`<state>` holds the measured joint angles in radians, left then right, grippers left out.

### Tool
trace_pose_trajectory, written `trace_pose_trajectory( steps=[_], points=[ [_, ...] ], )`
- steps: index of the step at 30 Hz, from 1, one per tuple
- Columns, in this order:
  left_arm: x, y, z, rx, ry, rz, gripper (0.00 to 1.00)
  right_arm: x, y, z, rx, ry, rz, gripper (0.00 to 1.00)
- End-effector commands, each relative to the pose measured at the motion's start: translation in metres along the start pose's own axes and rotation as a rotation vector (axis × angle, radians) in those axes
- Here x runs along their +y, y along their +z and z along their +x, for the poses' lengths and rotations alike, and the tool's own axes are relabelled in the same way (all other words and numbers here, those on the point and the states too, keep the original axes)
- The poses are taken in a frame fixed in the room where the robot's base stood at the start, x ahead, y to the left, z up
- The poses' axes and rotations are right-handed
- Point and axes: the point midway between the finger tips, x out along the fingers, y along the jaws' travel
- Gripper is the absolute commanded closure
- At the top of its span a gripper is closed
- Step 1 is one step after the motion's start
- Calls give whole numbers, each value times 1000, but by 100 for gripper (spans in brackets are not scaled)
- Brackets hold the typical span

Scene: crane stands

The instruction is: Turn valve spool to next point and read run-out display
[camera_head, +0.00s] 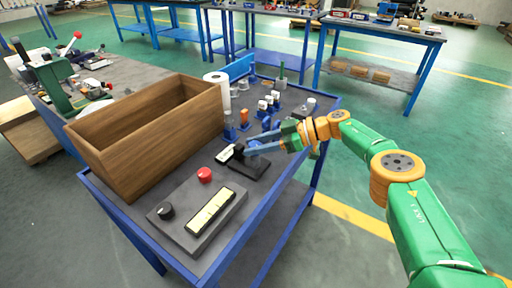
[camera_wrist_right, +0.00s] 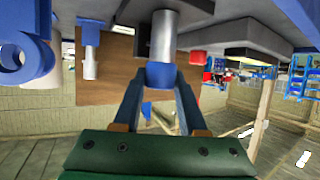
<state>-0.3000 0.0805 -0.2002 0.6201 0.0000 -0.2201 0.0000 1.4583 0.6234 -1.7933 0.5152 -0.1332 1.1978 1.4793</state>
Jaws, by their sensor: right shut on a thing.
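My right gripper (camera_head: 252,147) reaches in from the right over the blue bench. In the right wrist view its fingers (camera_wrist_right: 160,82) are shut around the blue end of a silver-and-blue cylinder (camera_wrist_right: 163,40), which looks like the valve spool. In the head view the fingers hide most of it. A black base (camera_head: 250,168) with a small white-faced part (camera_head: 226,153) is right by the fingers. A grey console (camera_head: 186,236) in front has a long pale panel (camera_head: 210,210), maybe the display; no reading is legible. My left gripper is out of view.
The console also bears a red knob (camera_head: 204,174) and a black knob (camera_head: 166,211). A tall open wooden box (camera_head: 140,135) stands left of the fingers. Several small blue, white and orange parts stand behind them, with a white roll (camera_head: 218,92) further back.

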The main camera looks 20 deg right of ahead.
Motion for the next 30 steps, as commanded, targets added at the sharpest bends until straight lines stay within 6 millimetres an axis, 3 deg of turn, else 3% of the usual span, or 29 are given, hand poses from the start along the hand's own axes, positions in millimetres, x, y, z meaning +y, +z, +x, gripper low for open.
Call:
trace_pose_trajectory(
  steps=[6,7,9,10,19,27,30],
  points=[
    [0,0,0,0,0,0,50,0,-1,0,2,-1,1,100],
    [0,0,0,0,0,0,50,0,-1,0,2,-1,1,51],
    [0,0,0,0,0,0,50,0,-1,0,2,-1,0,32],
    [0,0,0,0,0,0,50,0,0,0,2,-1,0,29],
    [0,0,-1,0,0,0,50,0,-1,-3,2,1,1,29],
    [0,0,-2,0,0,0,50,1,0,-56,3,3,-1,29],
    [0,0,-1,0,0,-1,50,0,0,-67,1,0,0,29]
  ],
)
